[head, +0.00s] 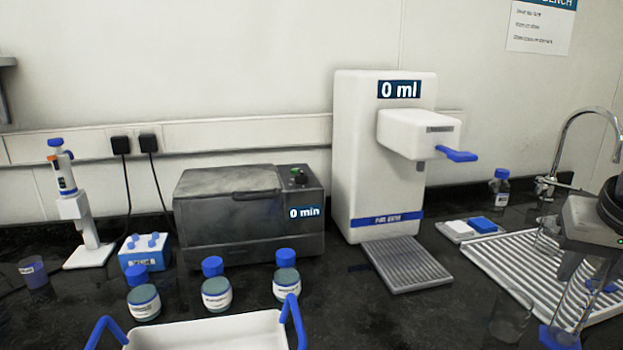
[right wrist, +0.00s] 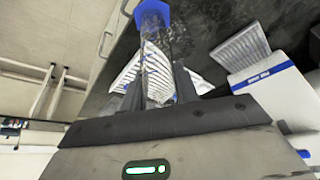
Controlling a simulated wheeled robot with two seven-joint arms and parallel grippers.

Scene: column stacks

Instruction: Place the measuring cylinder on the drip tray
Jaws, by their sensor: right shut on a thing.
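The measuring cylinder is a clear, narrow tube on a blue base (head: 558,338), at the lower right of the head view. My right gripper (head: 588,268) is shut on its clear body. In the right wrist view the cylinder (right wrist: 155,55) stands between the two dark fingers (right wrist: 158,88), with its blue base beyond the fingertips. I cannot tell whether the base touches anything. The drip tray (head: 408,262) is a grey ribbed plate in front of the white water dispenser (head: 385,165), left of my right gripper. It looks empty. My left gripper is out of view.
A white ribbed draining rack (head: 490,265) lies right of the drip tray, near the tap (head: 560,135). A clear beaker (head: 510,318) stands in front of it. Blue-capped jars (head: 217,292), a white basket (head: 210,332) and a dark bath (head: 235,215) are to the left.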

